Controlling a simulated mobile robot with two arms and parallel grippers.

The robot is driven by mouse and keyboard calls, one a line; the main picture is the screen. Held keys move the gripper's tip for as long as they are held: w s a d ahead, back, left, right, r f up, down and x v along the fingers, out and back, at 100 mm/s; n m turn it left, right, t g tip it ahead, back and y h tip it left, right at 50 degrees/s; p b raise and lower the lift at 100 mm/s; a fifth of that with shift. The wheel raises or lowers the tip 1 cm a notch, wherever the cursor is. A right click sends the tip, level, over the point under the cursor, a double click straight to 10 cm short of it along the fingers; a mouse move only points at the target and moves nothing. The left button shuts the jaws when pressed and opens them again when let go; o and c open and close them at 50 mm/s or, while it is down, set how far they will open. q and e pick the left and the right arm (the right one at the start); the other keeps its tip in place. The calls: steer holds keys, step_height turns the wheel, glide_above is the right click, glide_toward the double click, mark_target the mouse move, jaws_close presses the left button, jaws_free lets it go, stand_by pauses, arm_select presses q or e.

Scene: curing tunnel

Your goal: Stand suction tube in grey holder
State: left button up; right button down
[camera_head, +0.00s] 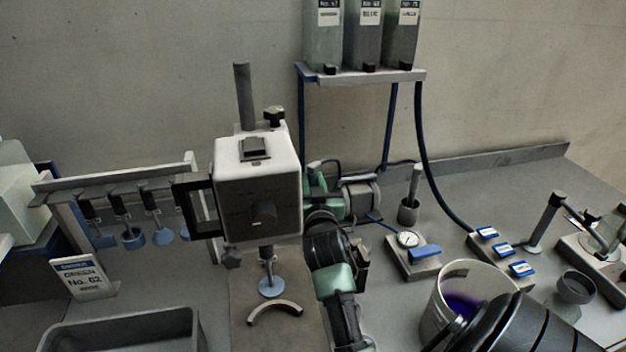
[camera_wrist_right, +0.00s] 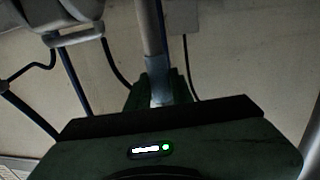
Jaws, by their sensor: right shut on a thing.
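The suction tube (camera_head: 415,181) looks like the slim grey rod right of centre in the head view, nearly upright. Its lower end meets the mouth of a small dark grey cup, the grey holder (camera_head: 408,213); how deep it sits I cannot tell. In the right wrist view a grey tube (camera_wrist_right: 152,35) rises from my right gripper (camera_wrist_right: 160,98), which is shut on it. In the head view my right gripper (camera_head: 388,175) is beside the tube, its fingertips hard to make out. My left gripper is not in view.
A white-headed machine (camera_head: 258,185) stands left of my right arm. A bottle shelf (camera_head: 365,76) with blue legs and hoses is behind. A dial gauge block (camera_head: 412,258) sits in front of the holder, and a pail (camera_head: 440,312) stands front right.

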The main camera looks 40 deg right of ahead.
steer(key=shift+f+b, duration=0.35)
steer(key=shift+f, duration=0.3)
stand_by(1.1)
steer(key=c, duration=0.5)
jaws_free()
stand_by(0.4)
